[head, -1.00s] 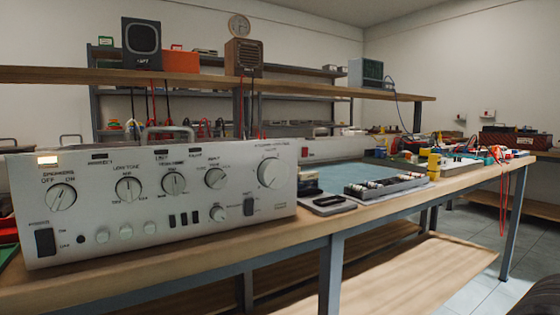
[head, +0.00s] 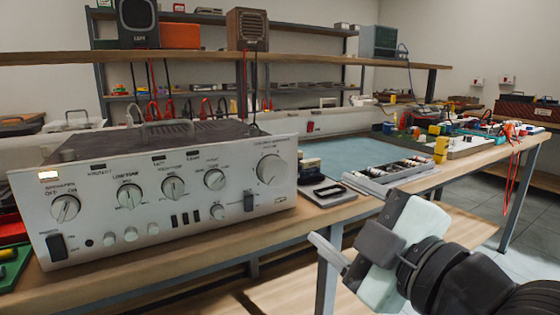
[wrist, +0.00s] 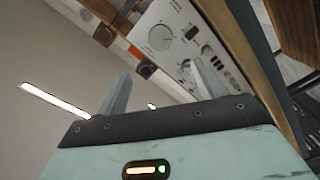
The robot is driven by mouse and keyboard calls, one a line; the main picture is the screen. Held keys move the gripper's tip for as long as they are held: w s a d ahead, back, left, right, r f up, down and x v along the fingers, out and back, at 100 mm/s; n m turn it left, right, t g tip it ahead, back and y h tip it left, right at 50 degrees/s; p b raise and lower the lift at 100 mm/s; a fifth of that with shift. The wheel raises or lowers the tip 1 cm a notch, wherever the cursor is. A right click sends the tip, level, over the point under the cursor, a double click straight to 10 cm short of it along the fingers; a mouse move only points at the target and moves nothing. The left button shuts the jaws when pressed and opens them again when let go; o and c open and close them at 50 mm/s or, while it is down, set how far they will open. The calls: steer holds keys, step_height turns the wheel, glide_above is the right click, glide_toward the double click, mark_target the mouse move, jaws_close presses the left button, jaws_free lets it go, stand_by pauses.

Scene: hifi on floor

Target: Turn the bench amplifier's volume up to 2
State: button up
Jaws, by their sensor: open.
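The bench amplifier (head: 150,195) is a silver-fronted unit at the left of the workbench, its front panel facing me. Its largest knob (head: 270,169), at the upper right of the panel, looks like the volume knob; the small lettering is too blurred to read. My gripper (head: 335,248) is in front of the bench, right of and below the amplifier, apart from it. In the wrist view my gripper (wrist: 160,72) has its two fingers spread with nothing between them. The amplifier panel (wrist: 200,65) shows tilted beyond them, with the large knob (wrist: 161,38) above the gap.
Smaller knobs, such as one (head: 214,179) left of the large knob, and switches share the panel. A dark tray (head: 326,192) and a parts box (head: 392,172) lie right of the amplifier. A wooden shelf (head: 350,63) runs above the bench. Floor space in front looks open.

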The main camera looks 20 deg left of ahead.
mark_target(277, 174)
steer(key=p+x, duration=0.3)
steer(key=x, duration=1.3)
steer(key=shift+s+f, duration=0.1)
steer(key=c, duration=1)
